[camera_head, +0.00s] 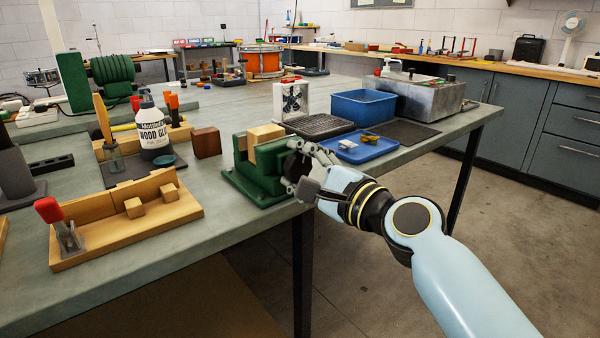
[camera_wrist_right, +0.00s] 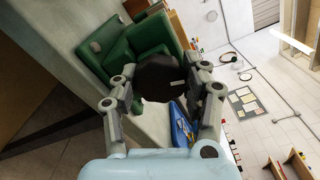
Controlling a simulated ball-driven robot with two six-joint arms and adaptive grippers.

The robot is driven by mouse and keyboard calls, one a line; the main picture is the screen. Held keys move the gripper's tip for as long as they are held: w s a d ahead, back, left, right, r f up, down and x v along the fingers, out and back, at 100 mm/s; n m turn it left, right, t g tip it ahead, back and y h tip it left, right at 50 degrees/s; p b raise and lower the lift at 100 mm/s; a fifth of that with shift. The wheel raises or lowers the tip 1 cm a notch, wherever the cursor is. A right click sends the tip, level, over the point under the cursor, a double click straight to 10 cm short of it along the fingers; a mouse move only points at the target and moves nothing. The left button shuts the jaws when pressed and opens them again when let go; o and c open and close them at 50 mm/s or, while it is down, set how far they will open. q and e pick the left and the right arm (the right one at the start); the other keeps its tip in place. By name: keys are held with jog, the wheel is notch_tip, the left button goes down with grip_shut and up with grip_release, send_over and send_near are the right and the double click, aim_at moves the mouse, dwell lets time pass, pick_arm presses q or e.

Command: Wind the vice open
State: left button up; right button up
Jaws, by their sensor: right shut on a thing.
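The green vice (camera_head: 258,181) sits at the front edge of the bench. Light wood (camera_head: 265,134) shows between its jaws, and I cannot tell how tightly it is held. In the right wrist view the green vice body (camera_wrist_right: 140,42) lies beyond the fingers. My right gripper (camera_head: 303,163) is at the vice's right end, shut on a dark round handle (camera_wrist_right: 158,80). The fingers stand on either side of the handle in the right wrist view. They hide most of it in the head view. My left gripper is not in view.
A blue tray (camera_head: 378,148) with small parts, a black grid (camera_head: 318,126) and a blue bin (camera_head: 364,105) lie right of the vice. A brown block (camera_head: 206,142), glue bottle (camera_head: 153,128) and wooden jig (camera_head: 100,238) stand left. The floor in front is clear.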

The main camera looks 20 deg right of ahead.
jog(key=n+b, duration=0.1)
jog(key=n, duration=0.3)
jog(key=shift+f+n+b, duration=0.15)
jog(key=shift+n+b, duration=0.2)
jog(key=shift+n, duration=0.05)
jog(key=n+b, duration=0.2)
jog(key=n, duration=0.2)
jog(key=n+b, duration=0.1)
jog(key=n, duration=0.3)
jog(key=n+b, duration=0.1)
jog(key=n, duration=0.2)
jog(key=shift+b, duration=0.4)
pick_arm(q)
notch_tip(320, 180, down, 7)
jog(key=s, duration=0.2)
pick_arm(e)
jog(key=shift+r+n, duration=0.2)
jog(key=shift+n, duration=0.4)
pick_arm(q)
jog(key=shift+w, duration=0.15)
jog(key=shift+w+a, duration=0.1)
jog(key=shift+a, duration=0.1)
pick_arm(e)
jog(key=o, duration=1.2)
jog(key=shift+w+a, duration=0.1)
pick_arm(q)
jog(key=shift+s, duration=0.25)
